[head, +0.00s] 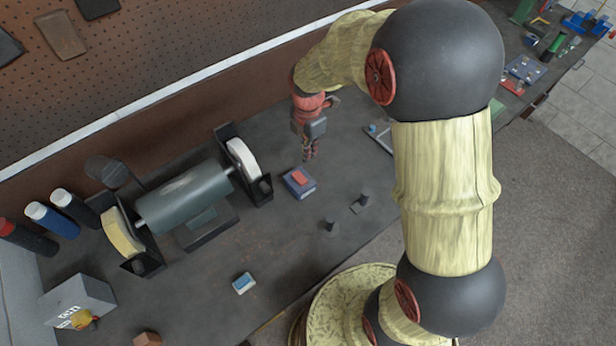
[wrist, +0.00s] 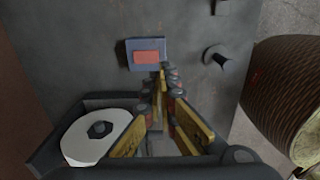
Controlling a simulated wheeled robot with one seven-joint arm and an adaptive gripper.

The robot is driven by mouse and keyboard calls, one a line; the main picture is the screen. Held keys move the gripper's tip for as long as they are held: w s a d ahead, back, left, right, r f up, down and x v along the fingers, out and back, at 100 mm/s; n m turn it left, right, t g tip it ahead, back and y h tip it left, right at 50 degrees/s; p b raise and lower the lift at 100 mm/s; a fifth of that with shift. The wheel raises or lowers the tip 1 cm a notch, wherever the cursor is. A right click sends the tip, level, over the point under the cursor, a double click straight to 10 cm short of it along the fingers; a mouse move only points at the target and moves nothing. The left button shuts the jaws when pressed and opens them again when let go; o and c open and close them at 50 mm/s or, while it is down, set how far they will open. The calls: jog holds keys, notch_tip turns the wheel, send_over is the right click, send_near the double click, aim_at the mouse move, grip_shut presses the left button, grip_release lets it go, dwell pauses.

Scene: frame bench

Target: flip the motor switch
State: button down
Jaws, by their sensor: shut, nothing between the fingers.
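The motor switch is a small blue box (head: 298,183) with a red rocker (head: 299,178) on top, on the dark bench right of the grinder. In the wrist view the switch box (wrist: 131,63) and its red rocker (wrist: 146,57) lie just beyond my fingertips. My gripper (head: 309,156) points down above the bench, close to the far right side of the switch. In the wrist view my gripper (wrist: 165,72) has its fingers together with nothing between them, the tips overlapping the box's near right edge. I cannot tell whether they touch it.
The bench grinder (head: 185,197) stands left of the switch, with a white wheel (head: 243,164) close by. Two dark posts (head: 330,227) (head: 362,201) stand in front of the switch. A blue-and-white block (head: 243,283) lies nearer. The pegboard wall (head: 200,40) closes the back.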

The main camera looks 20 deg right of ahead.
send_near(309, 186)
jog(key=f, duration=0.5)
jog(key=shift+w+a+f, duration=0.1)
jog(key=shift+w+f, duration=0.05)
jog(key=shift+w, duration=0.1)
jog(key=shift+f, duration=0.1)
dwell(0.4)
jog(key=shift+s+f+b, duration=0.2)
jog(key=shift+f+b, duration=0.15)
jog(key=shift+f, duration=0.05)
jog(key=shift+r, duration=0.2)
jog(key=shift+r+p, duration=0.55)
jog(key=shift+r, duration=0.15)
